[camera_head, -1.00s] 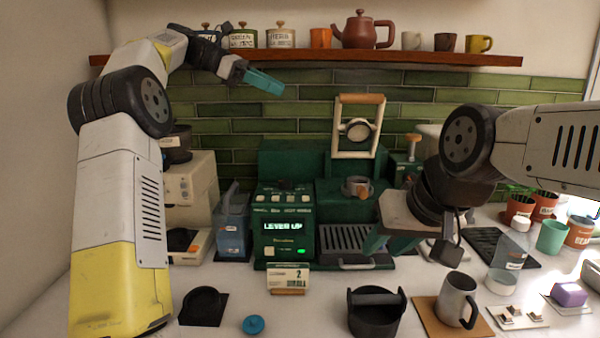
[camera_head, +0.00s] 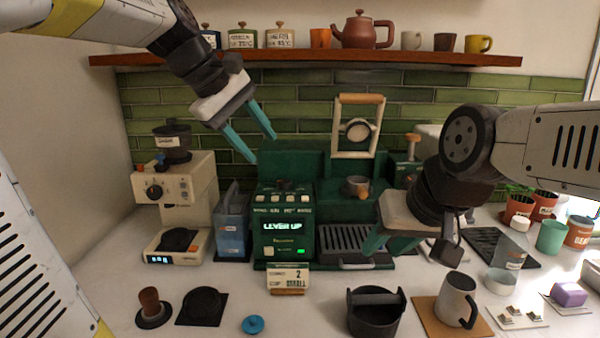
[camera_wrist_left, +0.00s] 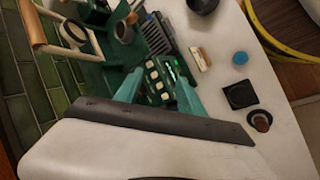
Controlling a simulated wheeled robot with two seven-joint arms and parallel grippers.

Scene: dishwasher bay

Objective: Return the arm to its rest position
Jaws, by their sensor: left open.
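My left gripper (camera_head: 264,150) is open and empty in the head view. Its two teal fingers are apart and point down and right, in front of the green tiles and above the green espresso machine (camera_head: 285,162). In the left wrist view the fingers (camera_wrist_left: 158,88) frame the machine's button panel, with nothing between them. My left arm comes in from the upper left. My right gripper (camera_head: 388,246) hangs in front of the machine's drip tray (camera_head: 345,238). Its teal fingers look apart, with nothing seen between them.
A wooden shelf (camera_head: 300,58) with jars, a teapot and cups runs behind the left gripper. A cream grinder (camera_head: 180,190) stands below left. A tamper (camera_head: 150,305), blue lid (camera_head: 253,324), black bin (camera_head: 375,315) and grey mug (camera_head: 456,298) stand along the front counter.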

